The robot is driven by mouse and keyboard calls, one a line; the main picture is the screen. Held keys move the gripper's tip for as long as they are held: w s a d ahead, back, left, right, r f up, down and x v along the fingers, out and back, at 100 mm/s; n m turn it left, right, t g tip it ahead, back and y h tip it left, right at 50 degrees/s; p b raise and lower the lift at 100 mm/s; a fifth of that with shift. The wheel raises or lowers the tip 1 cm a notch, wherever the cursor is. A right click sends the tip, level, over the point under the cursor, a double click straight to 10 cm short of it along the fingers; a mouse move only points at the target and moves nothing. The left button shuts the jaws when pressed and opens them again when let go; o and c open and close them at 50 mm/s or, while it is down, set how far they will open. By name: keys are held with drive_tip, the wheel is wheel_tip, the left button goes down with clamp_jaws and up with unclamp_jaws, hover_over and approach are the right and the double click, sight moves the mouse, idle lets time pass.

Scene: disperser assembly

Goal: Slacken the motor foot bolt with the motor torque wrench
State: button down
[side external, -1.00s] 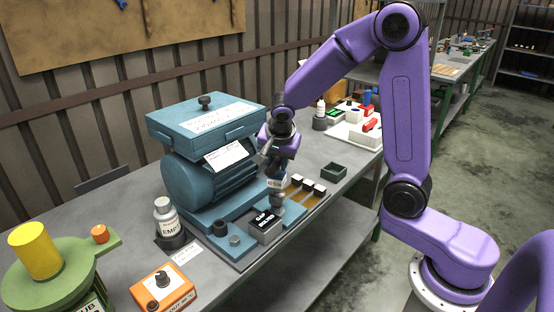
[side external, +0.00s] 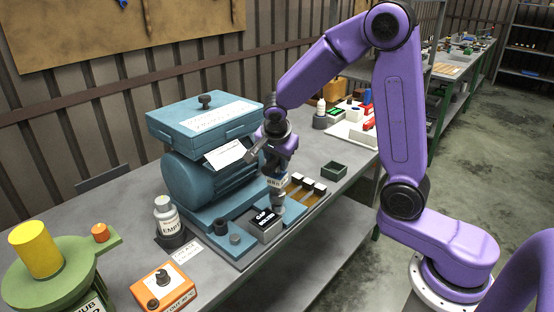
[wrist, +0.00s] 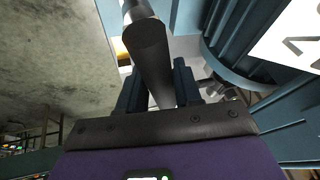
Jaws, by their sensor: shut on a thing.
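My gripper (side external: 278,160) is shut on the motor torque wrench (side external: 277,183), held upright with a pale label band and a grey lower end. In the wrist view my gripper (wrist: 157,82) has its dark fingers on both sides of the wrench's dark shaft (wrist: 150,55). The blue motor (side external: 190,188) stands left of the wrench on its base. The wrench's lower end is over the right part of the motor foot, behind the box marked "CAP" (side external: 265,224). The bolt beneath it is hidden, and I cannot tell whether they touch.
A white bottle (side external: 165,214) and an orange box (side external: 163,287) stand at the left front. A dark knob (side external: 221,227) is on the near foot. White-topped blocks (side external: 308,183) and a green tray (side external: 334,170) lie right of the wrench. The front bench edge is clear.

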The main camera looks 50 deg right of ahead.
sight(277, 173)
drive_tip(key=shift+f, duration=1.65)
drive_tip(key=shift+n+t+y, duration=0.6)
drive_tip(key=shift+n+y, duration=0.1)
drive_tip(key=shift+n, duration=1.7)
drive_tip(key=shift+n+t+y, duration=0.4)
drive_tip(key=shift+n+y, duration=0.4)
drive_tip(key=shift+n, duration=1)
drive_tip(key=shift+d+n+y, duration=0.1)
drive_tip(key=shift+n+y, duration=0.8)
drive_tip(key=shift+n, duration=1)
